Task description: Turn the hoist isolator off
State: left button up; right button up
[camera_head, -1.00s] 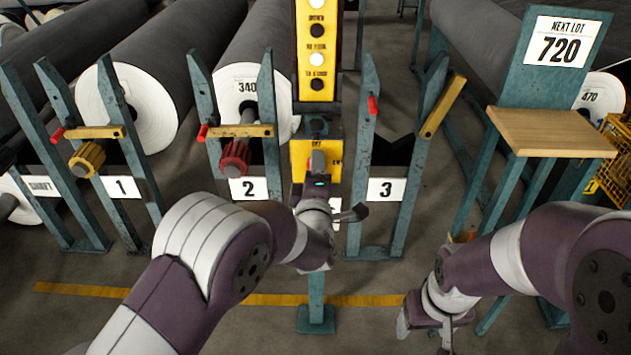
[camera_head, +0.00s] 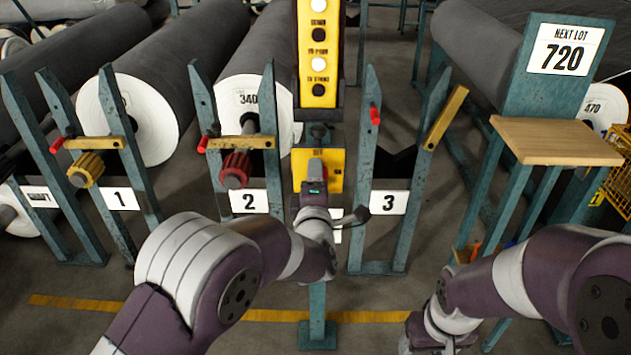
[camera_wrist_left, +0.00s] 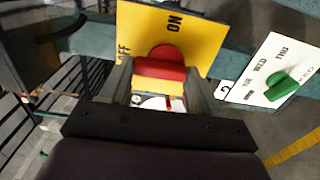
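The hoist isolator is a yellow plate (camera_head: 336,168) on the post in the middle of the head view. In the left wrist view the plate (camera_wrist_left: 200,40) reads ON above its red handle (camera_wrist_left: 160,69) and OFF to the left. My left gripper (camera_head: 316,172) is at the plate. In the left wrist view its fingers (camera_wrist_left: 160,80) press against both sides of the handle with no clear gap. I cannot tell which label the handle points to. My right gripper (camera_head: 440,345) is low at the picture's bottom edge, away from the isolator, its fingertips unclear.
A white panel with a green knob (camera_wrist_left: 283,86) sits beside the isolator. Rolls on numbered stands (camera_head: 248,200) fill the left and back. A wooden shelf (camera_head: 555,142) stands right under a sign reading 720 (camera_head: 562,48). A yellow floor line (camera_head: 370,316) crosses in front.

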pick_arm(q)
jog(key=o, duration=0.3)
jog(key=s+p, duration=0.2)
jog(key=s, duration=1)
jog(key=shift+s, duration=0.4)
